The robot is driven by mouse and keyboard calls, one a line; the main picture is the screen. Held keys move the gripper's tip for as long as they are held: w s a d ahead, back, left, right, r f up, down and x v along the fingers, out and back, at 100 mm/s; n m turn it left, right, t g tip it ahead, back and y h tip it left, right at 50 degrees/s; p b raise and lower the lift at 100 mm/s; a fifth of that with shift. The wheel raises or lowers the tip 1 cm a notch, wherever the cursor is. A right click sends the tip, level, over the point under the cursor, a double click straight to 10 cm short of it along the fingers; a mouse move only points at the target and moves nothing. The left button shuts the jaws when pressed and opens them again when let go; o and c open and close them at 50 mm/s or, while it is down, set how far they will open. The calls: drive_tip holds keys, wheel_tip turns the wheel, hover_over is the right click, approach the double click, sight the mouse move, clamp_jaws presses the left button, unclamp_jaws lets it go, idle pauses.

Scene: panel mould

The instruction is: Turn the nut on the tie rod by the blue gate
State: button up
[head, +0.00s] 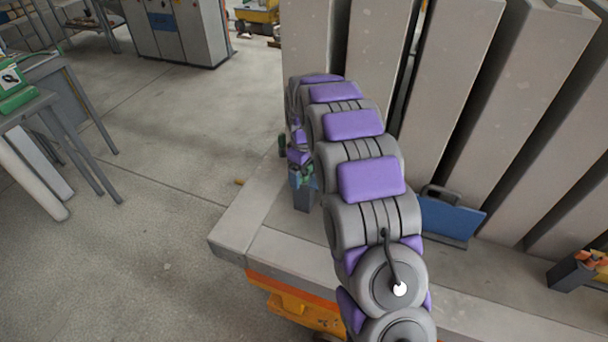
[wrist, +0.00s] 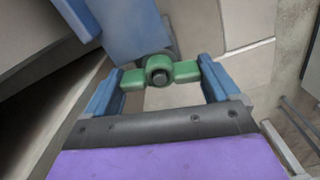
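A green wing nut (wrist: 160,72) with a dark rod end in its middle sits ahead of my gripper (wrist: 160,82) in the wrist view. The two blue fingers stand wide apart, one beside each wing. Whether they touch the wings is unclear. A blue-grey upright piece (wrist: 132,28) is behind the nut. In the head view my gripper (head: 303,178) is small and partly hidden by my arm, at a grey post on the bed's left end. A blue plate with a dark handle, seemingly the blue gate (head: 452,220), stands right of my arm.
Tall grey slabs (head: 452,80) stand in a row along the grey bed (head: 285,250). Another post with an orange piece (head: 572,272) is at the right. A table with a green case (head: 14,90) and grey cabinets (head: 170,30) stand left. The floor between is mostly clear.

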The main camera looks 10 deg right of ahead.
drive_tip(key=c, duration=0.5)
drive_tip(key=shift+r+m+p, duration=0.15)
drive_tip(key=shift+m+p, duration=0.55)
drive_tip(key=shift+m, duration=1.1)
drive_tip(key=shift+p, duration=0.3)
drive_tip(key=shift+m+p, duration=0.7)
drive_tip(key=shift+m, duration=1)
drive_tip(key=shift+m+p, duration=0.3)
drive_tip(key=shift+m, duration=0.2)
drive_tip(key=shift+m+p, duration=0.4)
drive_tip(key=shift+m, duration=0.8)
